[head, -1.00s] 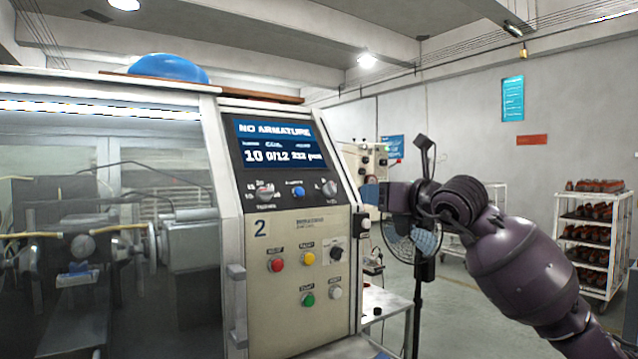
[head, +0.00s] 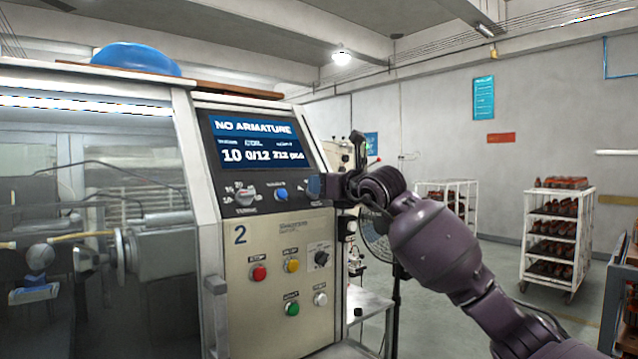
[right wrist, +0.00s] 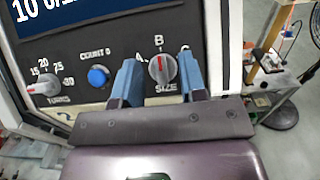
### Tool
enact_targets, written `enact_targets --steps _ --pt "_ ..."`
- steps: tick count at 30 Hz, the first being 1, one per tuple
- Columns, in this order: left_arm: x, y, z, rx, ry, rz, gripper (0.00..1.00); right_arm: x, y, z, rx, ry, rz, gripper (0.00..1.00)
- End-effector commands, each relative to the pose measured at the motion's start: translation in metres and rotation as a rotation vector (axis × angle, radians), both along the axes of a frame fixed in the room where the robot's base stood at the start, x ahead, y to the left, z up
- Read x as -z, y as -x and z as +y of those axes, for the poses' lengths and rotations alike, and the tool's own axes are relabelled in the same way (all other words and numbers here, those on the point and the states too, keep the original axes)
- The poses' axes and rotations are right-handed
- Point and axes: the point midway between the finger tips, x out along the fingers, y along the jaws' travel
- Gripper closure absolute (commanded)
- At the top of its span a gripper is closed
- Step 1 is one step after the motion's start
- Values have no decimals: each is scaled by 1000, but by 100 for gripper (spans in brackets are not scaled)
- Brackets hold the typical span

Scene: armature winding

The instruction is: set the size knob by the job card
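The size knob (right wrist: 163,70) is a round grey knob with a red mark, on the dark control panel in the right wrist view. The letter A is at its upper left and B above it; the red mark points up, roughly toward B. My right gripper (right wrist: 158,60) is open, with one blue finger on each side of the knob; I cannot tell if they touch it. In the head view my right gripper (head: 322,186) is at the panel's right edge and hides the knob. My left gripper is not in view. I cannot identify a job card.
The panel screen (head: 258,142) reads "NO ARMATURE". The turns knob (head: 245,197) and blue count button (head: 281,194) are left of the size knob. Several coloured buttons, one red (head: 259,273), sit lower on the machine. A shelf cart (head: 556,235) stands at right.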

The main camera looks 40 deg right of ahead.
Motion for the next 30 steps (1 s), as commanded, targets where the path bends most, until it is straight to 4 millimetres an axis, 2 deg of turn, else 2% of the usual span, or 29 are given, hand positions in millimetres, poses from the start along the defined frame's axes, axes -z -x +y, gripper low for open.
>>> enact_targets --steps 6,15,16,21,30 --pt "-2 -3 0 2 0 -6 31 0 -16 1 0 1 0 62" --pt "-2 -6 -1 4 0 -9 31 1 -18 2 0 1 1 62" --pt "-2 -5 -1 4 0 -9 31 1 -18 2 0 1 1 63" --pt "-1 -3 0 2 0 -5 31 1 -18 2 0 1 1 89" --pt "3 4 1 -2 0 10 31 1 -18 2 -20 29 -1 90"
